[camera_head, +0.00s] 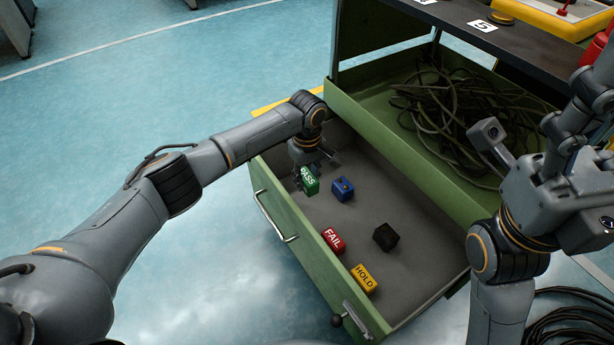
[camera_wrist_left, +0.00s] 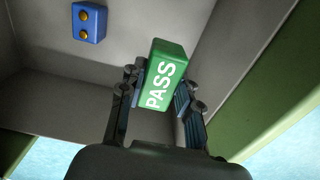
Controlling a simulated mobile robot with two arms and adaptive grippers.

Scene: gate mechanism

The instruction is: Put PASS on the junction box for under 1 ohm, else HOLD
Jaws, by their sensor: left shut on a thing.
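The green PASS block (camera_head: 309,181) is at the far left end of the open drawer. My left gripper (camera_head: 307,172) is shut on it; the left wrist view shows the PASS block (camera_wrist_left: 164,78) between both fingers (camera_wrist_left: 160,97). I cannot tell whether the block touches the drawer floor. The yellow HOLD block (camera_head: 363,278) lies near the drawer's front corner. My right gripper is not clearly visible; my right arm stands at the right of the head view. I cannot make out a junction box or an ohm reading for certain.
The green drawer (camera_head: 300,236) also holds a red FAIL block (camera_head: 333,240), a blue block with two brass studs (camera_head: 342,189) and a black block (camera_head: 385,237). Coiled cables (camera_head: 460,112) fill the green tray behind. A dark bench top (camera_head: 455,20) with number cards is above.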

